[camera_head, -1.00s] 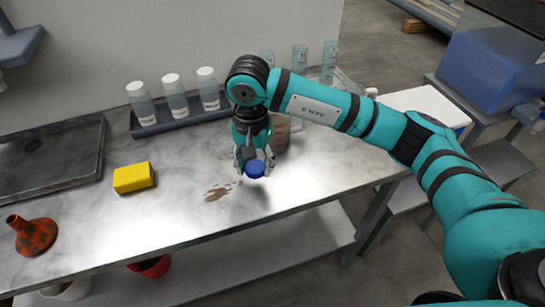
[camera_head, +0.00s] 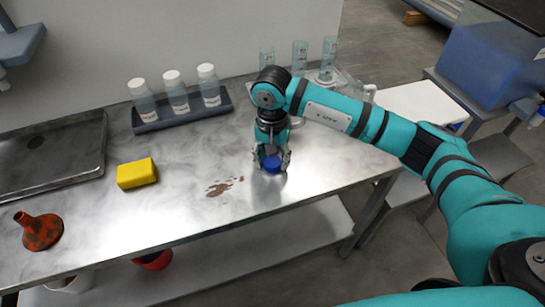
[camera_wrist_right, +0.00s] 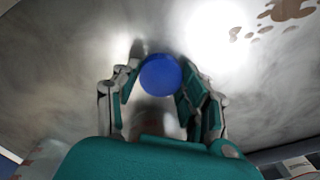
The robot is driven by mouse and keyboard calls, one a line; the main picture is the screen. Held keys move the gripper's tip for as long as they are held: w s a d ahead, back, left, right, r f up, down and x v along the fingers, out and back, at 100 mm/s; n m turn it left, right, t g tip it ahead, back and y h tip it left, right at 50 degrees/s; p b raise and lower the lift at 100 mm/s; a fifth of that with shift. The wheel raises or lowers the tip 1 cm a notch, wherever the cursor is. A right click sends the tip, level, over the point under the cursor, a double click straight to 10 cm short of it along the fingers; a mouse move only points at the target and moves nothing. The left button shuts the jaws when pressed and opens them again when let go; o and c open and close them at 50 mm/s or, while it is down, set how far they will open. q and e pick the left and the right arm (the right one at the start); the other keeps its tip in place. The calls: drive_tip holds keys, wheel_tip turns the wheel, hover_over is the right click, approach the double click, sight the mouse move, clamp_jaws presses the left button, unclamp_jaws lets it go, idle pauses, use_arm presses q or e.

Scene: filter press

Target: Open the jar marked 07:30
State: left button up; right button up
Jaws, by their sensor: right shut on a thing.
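My right gripper (camera_head: 271,160) is shut on a round blue cap (camera_head: 272,163), low over the steel bench (camera_head: 330,165). In the right wrist view the blue cap (camera_wrist_right: 160,75) sits between the two fingers (camera_wrist_right: 160,95). Whether it touches the bench is not clear. Three clear jars with white caps stand in a dark rack at the back: left (camera_head: 142,100), middle (camera_head: 176,92) and right (camera_head: 208,86). Their labels are too small to read, so I cannot tell which jar is marked 07:30. My left gripper is not in view.
A brown spill (camera_head: 225,186) lies left of my right gripper. A yellow block (camera_head: 136,173), an orange-brown funnel (camera_head: 40,231) and a dark tray (camera_head: 50,155) are at the left. Glass cylinders (camera_head: 300,58) stand behind my arm. The bench front, right of the spill, is clear.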

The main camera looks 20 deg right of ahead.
drive_tip(key=o, duration=1.3)
